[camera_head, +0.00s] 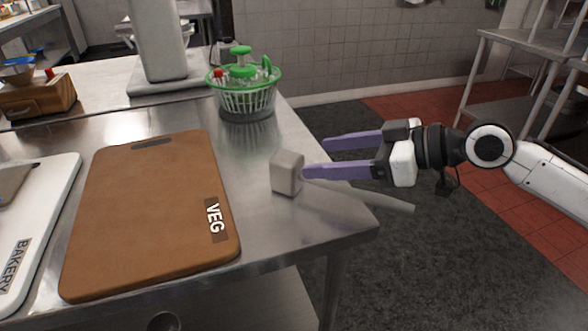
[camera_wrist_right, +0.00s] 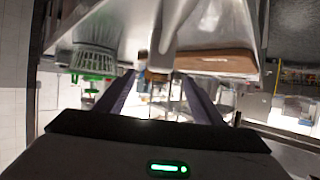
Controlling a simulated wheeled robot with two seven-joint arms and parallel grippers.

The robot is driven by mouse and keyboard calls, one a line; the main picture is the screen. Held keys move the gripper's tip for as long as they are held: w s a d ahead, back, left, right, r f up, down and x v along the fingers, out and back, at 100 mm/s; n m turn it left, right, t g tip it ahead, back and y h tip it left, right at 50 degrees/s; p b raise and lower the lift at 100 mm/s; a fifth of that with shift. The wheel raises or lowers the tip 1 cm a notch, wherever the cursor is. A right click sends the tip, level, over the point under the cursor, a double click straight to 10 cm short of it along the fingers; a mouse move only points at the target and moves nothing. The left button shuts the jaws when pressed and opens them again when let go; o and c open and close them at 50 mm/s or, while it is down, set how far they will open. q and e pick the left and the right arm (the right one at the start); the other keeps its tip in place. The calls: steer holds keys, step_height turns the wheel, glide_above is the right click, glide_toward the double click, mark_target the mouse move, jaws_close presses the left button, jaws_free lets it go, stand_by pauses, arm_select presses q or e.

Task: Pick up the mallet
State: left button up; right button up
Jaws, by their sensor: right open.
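The mallet has a grey block head (camera_head: 287,173) resting on the steel counter, near its right edge. Its pale handle (camera_head: 365,194) points right and sticks out past the counter edge. My right gripper (camera_head: 314,158) reaches in from the right with its purple fingers apart and nothing held between them. In the head view its nearer finger overlaps the mallet where head and handle meet; I cannot tell whether they touch. In the right wrist view, a pale grey shape that looks like the mallet (camera_wrist_right: 172,35) is just beyond the fingers (camera_wrist_right: 157,82). My left gripper is out of view.
A brown VEG cutting board (camera_head: 150,215) lies left of the mallet, with a white BAKERY board (camera_head: 50,225) further left. A green and white salad spinner (camera_head: 246,95) stands behind. A grey appliance (camera_head: 160,50) is at the back. Open floor lies right of the counter.

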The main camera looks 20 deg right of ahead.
mark_target(300, 160)
steer(key=shift+p+x, duration=0.5)
steer(key=shift+x, duration=2.3)
steer(key=shift+f, duration=0.1)
steer(key=shift+c, duration=0.3)
steer(key=c, duration=1.4)
